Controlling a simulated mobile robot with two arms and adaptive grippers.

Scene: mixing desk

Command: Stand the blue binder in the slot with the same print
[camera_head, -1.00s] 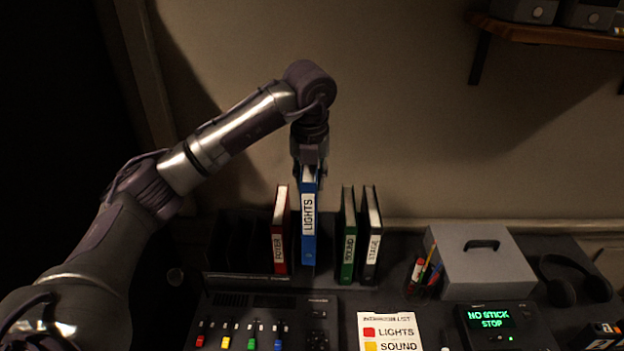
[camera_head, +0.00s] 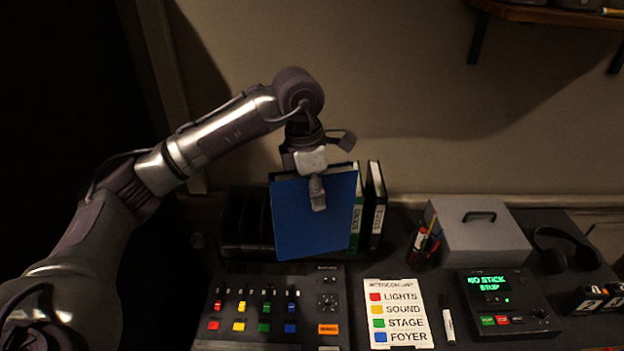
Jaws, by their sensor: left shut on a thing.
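The blue binder (camera_head: 300,228) hangs upright with its broad blue side toward me, in front of the rack. My left gripper (camera_head: 317,188) is shut on its top edge, one finger on the near face. Its spine print is out of sight now. The dark rack (camera_head: 240,222) shows empty slots at its left; no slot print is readable. The green binder (camera_head: 357,222), marked SOUND, is partly covered by the blue one. The black binder (camera_head: 376,212), marked STAGE, stands at the right. The red binder is hidden. My right gripper is not in view.
A mixing desk (camera_head: 262,338) with coloured sliders lies below the blue binder. Right of it lie an intercom list (camera_head: 388,285), a marker (camera_head: 447,318) and a display unit (camera_head: 515,318). A pen cup (camera_head: 424,248), grey box (camera_head: 485,255) and headphones (camera_head: 560,255) stand behind.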

